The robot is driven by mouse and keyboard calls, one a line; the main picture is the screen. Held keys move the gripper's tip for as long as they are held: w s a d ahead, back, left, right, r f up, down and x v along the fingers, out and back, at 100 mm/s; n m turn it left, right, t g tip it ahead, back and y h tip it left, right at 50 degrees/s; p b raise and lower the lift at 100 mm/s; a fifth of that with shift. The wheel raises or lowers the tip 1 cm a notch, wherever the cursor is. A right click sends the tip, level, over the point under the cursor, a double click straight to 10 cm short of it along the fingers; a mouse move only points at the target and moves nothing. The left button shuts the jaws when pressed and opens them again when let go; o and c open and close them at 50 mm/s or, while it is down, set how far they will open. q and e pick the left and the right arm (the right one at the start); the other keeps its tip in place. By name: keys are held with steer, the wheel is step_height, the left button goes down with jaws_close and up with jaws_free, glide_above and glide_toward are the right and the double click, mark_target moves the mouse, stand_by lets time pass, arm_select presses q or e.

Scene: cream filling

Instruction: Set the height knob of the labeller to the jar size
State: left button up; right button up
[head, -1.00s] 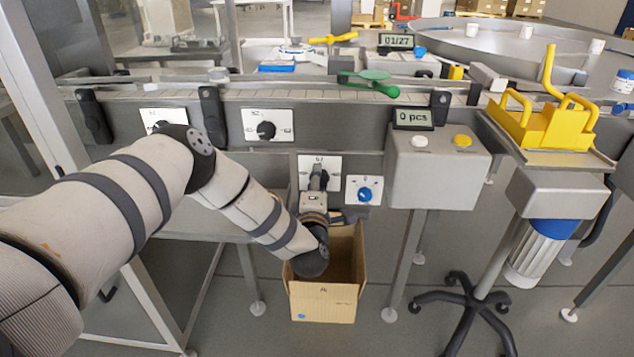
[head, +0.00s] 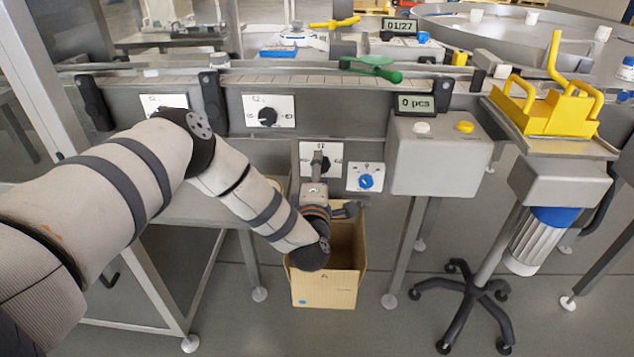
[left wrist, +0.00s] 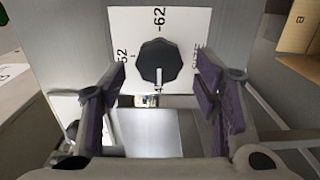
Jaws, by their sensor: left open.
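A black faceted knob (left wrist: 158,62) sits on a white scale plate (left wrist: 190,22) in the left wrist view. The plate has 62 printed above the knob and another number at its left. In the head view this plate (head: 333,151) is low on the machine front, its knob partly hidden by my gripper. My left gripper (left wrist: 163,98) is open, its purple-padded fingers to either side below the knob, with no visible contact. In the head view my left gripper (head: 317,180) points up at the plate. My right gripper is not in view.
A blue knob (head: 366,181) is just right of the plate. Another black knob (head: 267,116) is higher up. An open carton (head: 325,291) stands below my wrist. A grey box with a "0 pcs" display (head: 416,104) and a yellow fixture (head: 545,112) are to the right.

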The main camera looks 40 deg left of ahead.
arm_select(q)
steer(key=v, duration=1)
steer(key=shift+s, duration=0.15)
steer(key=shift+d, duration=0.1)
steer(key=s+d+f+m+g+h+p, duration=0.3)
steer(key=s+d+f+m+g+h, duration=0.3)
steer(key=s+d+f+m+h, duration=0.55)
steer(key=s+a+m+g+y+p, duration=0.1)
steer(key=s+m+g, duration=0.5)
steer(key=s, duration=1)
steer(key=s+a+f+m+g+y, duration=0.1)
steer(key=s+m+g, duration=0.4)
steer(key=s, duration=1)
steer(key=shift+s+a+m+g+p, duration=0.4)
steer(key=shift+a+m, duration=0.15)
steer(key=shift+m, duration=0.2)
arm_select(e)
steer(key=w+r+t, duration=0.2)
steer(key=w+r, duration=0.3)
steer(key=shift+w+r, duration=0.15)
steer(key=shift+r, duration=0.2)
